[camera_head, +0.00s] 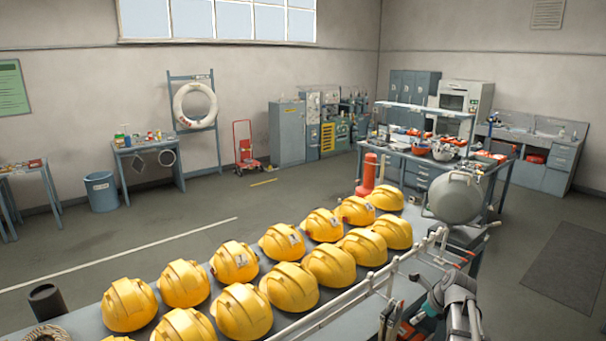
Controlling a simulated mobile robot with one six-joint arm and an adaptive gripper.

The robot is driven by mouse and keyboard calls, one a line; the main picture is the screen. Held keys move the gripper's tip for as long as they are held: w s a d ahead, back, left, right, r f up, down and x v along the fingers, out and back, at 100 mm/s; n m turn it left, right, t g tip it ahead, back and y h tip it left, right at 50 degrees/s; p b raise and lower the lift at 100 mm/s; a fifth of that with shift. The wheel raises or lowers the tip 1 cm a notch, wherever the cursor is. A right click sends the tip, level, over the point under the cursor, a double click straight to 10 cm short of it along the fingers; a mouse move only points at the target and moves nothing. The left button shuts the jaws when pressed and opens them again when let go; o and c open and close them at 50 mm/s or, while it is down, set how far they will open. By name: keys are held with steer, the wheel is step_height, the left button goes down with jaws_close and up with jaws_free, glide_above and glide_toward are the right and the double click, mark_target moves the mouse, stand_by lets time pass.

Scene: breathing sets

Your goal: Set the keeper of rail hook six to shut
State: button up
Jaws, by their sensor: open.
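A pale rail (350,293) with several upright hooks runs along the near edge of the table, from the bottom middle up to the right. Hook numbers and keepers are too small to read, so I cannot tell which hook is six or how its keeper stands. My gripper (404,303) is at the lower right, close to the right-hand part of the rail, with the grey arm end beside it. It is open, with nothing seen in it. Whether it touches a hook cannot be told; my arm hides part of the area.
Several yellow helmets (290,287) stand in rows on the table behind the rail. A grey rounded tank (455,199) and a red cylinder (368,172) stand beyond its right end. A workbench (416,166) is farther back. Open floor (100,240) lies at left.

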steer(key=s+a+f+n+g+h+b, duration=0.1)
steer(key=s+a+f+n+g+b, duration=0.1)
steer(key=s+a+f+n+b, duration=0.5)
steer(key=s+a+f+n+g+h+b, duration=0.2)
steer(key=s+a+f+n+b, duration=0.6)
steer(key=n, duration=1.2)
step_height(320, 180, down, 6)
steer(key=a+b, duration=0.2)
steer(key=b, duration=0.2)
steer(key=shift+n, duration=0.3)
steer(key=shift+s+f, duration=0.1)
steer(key=shift+s, duration=0.05)
